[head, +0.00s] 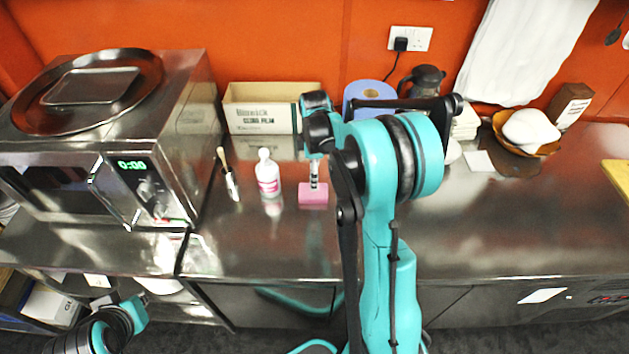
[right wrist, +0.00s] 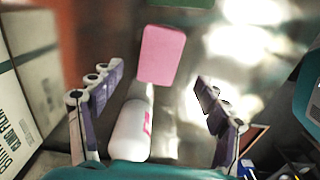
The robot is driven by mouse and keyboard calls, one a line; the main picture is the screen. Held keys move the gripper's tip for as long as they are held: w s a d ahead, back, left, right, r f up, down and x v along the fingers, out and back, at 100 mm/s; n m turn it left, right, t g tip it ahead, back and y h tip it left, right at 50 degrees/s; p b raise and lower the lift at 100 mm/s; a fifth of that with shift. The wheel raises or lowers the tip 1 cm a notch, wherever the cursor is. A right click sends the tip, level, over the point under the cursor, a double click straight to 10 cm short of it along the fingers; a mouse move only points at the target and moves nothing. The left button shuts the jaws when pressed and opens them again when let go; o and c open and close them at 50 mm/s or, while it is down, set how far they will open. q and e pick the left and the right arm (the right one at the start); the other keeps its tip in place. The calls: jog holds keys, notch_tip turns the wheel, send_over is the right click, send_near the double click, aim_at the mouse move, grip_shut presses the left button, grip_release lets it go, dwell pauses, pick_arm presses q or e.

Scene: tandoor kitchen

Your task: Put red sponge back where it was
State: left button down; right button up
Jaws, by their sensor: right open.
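The sponge, pinkish red and block-shaped, lies flat on the steel counter in the head view (head: 313,196), just right of a white bottle (head: 267,175). In the right wrist view the sponge (right wrist: 162,54) shows beyond and between my two fingertips, with gaps on both sides. My right gripper (right wrist: 159,75) is open and empty. In the head view its arm reaches over the counter and the gripper is above the sponge, mostly hidden by the arm. The white bottle (right wrist: 131,128) also lies in the wrist view between the fingers, lower in the picture. My left gripper is not in view.
A printed box (head: 262,108) stands behind, against the orange wall. A brush in a metal holder (head: 231,183) and a microwave (head: 120,150) are to the left.

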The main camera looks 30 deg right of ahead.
jog(key=s+a+r+m+t, duration=0.2)
jog(key=s+a+r+m, duration=0.15)
jog(key=r, duration=0.25)
jog(key=s+a+r+m+t, duration=0.1)
jog(key=s+a+r+m, duration=0.1)
jog(key=s+a+r, duration=0.35)
jog(key=s+a+m+t, duration=0.4)
jog(key=s+a+m, duration=0.2)
jog(key=s, duration=0.3)
jog(key=shift+s+a+p, duration=0.35)
jog(key=shift+f, duration=0.15)
notch_tip(320, 180, down, 6)
jog(key=b, duration=0.6)
jog(key=shift+f, duration=0.2)
